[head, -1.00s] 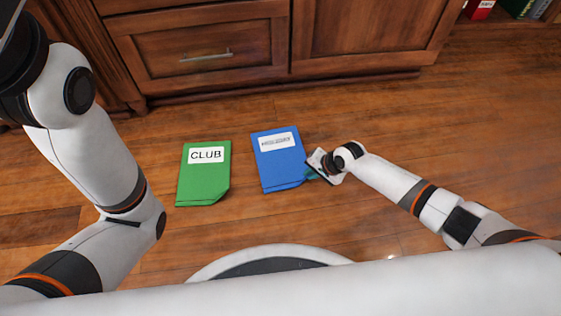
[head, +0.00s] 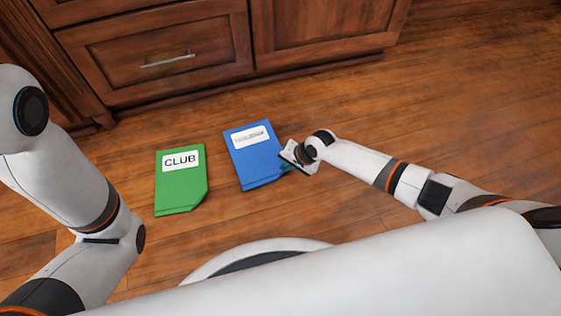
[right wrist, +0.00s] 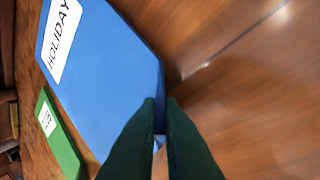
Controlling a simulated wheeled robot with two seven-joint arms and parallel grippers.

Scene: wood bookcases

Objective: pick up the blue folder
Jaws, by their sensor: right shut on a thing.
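The blue folder (head: 254,157) lies in the middle of the head view, on or just above the wood floor; I cannot tell which. Its white label reads HOLIDAY in the right wrist view, where the folder (right wrist: 105,75) fills the upper left. My right gripper (head: 286,165) is at the folder's right edge. In the right wrist view its dark fingers (right wrist: 160,118) are shut on that edge. My left arm shows at the left of the head view, but its gripper is out of frame.
A green folder (head: 181,180) labelled CLUB lies on the floor left of the blue one, with a narrow gap between. A wood cabinet with a drawer (head: 155,57) stands behind. The floor (head: 440,120) to the right is clear.

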